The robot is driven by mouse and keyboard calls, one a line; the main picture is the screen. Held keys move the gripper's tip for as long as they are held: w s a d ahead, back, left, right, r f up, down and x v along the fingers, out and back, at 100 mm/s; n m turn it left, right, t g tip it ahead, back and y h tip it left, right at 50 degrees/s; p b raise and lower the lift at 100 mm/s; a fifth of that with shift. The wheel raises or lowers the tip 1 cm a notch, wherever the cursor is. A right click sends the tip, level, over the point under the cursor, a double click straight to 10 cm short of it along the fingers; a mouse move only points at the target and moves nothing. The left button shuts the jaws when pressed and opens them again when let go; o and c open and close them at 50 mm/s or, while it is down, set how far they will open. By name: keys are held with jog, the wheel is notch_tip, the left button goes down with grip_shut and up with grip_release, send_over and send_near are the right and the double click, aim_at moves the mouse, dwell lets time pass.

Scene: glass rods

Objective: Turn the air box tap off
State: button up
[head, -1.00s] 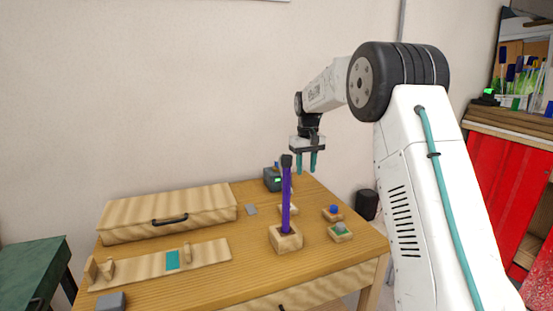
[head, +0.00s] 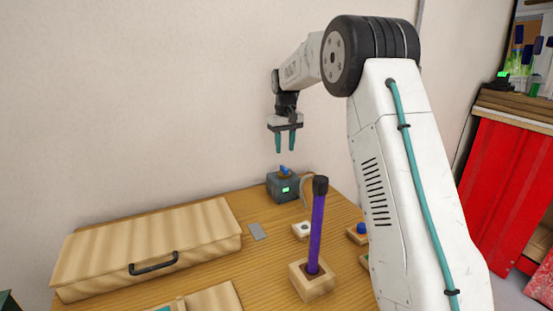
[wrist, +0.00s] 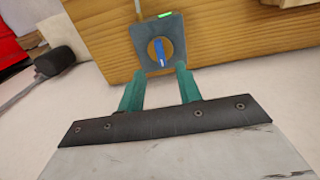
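The air box (head: 283,187) is a dark grey box with a green lit display, at the back of the wooden table. Its tap (head: 285,170) is a blue handle on an orange-yellow round base on top of the box. In the wrist view the box (wrist: 174,25) lies just beyond the fingertips, and the blue tap handle (wrist: 159,51) is seen from above, roughly in line with the gap between the fingers. My gripper (head: 285,151) points down above the tap, apart from it. Its two teal fingers are open with nothing between them, as the wrist view (wrist: 160,80) also shows.
A purple rod (head: 316,230) with a dark cap stands upright in a wooden block (head: 312,284) in front of the box. A wooden case (head: 150,245) with a black handle fills the left. Small blocks with buttons (head: 302,229) sit nearby. A curved tube rises beside the box.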

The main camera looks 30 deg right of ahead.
aim_at(284, 167)
jog(key=shift+w+f, duration=0.2)
jog(key=shift+f, duration=0.05)
notch_tip(284, 167, down, 7)
jog(key=shift+f, duration=0.15)
grip_shut()
